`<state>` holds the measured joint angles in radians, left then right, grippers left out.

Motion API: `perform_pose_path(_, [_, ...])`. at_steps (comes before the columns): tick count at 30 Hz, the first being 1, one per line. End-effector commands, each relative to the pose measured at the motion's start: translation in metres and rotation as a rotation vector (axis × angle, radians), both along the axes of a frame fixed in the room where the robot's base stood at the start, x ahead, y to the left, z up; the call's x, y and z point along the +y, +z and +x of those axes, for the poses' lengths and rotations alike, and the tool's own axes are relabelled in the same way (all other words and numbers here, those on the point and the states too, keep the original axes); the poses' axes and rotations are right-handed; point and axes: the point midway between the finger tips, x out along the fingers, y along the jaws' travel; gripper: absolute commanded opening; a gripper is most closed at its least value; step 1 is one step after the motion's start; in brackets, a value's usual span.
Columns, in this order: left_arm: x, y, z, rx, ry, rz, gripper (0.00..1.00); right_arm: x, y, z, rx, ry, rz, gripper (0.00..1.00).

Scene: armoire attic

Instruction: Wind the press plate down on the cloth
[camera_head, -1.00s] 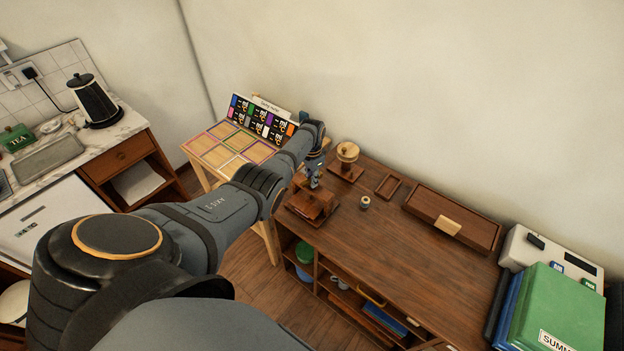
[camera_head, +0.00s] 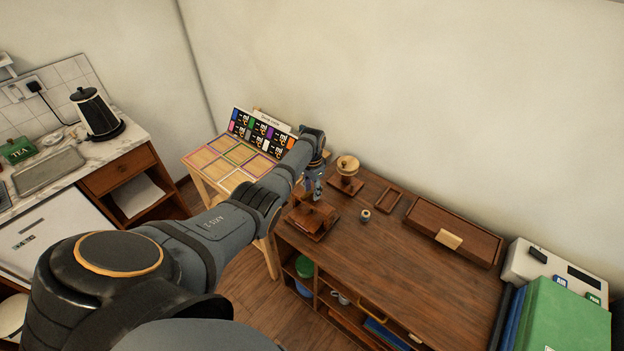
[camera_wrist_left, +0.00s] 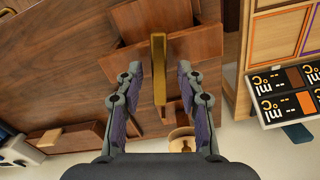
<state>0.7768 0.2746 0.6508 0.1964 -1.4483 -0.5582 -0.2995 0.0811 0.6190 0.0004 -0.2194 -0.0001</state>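The press is a dark wooden block (camera_head: 312,222) on the left end of the workbench. In the left wrist view its wooden parts (camera_wrist_left: 150,18) lie below my fingers, with an upright-looking brass bar (camera_wrist_left: 159,75) across the middle. My left gripper (camera_head: 315,187) is over the press, pointing down. In the left wrist view the gripper (camera_wrist_left: 160,72) is open, with one finger on each side of the brass bar and a gap on both sides. I cannot make out the cloth or the press plate's height. My right gripper is not in view.
On the workbench (camera_head: 390,260) stand a wooden stand with a pale round top (camera_head: 347,167), a small spool (camera_head: 365,216), a small tray (camera_head: 389,199) and a long wooden box (camera_head: 452,232). A card rack (camera_head: 262,133) is behind left. The bench's front middle is clear.

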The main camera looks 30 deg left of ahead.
Motion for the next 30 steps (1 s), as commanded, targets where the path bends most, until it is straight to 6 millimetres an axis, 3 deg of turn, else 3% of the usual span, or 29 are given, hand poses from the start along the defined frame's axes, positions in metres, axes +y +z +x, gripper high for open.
perform_pose_path(6, [0.000,0.053,0.000,-0.005,-0.002,0.002,0.38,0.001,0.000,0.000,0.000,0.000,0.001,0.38])
perform_pose_path(12, [0.000,0.090,0.000,-0.001,-0.001,0.001,0.38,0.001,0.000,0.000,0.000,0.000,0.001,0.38])
perform_pose_path(18, [0.000,0.102,-0.001,0.001,-0.001,0.000,0.38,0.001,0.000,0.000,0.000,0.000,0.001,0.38])
perform_pose_path(30, [0.000,0.102,-0.001,0.001,-0.001,0.000,0.38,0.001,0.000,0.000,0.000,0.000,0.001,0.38])
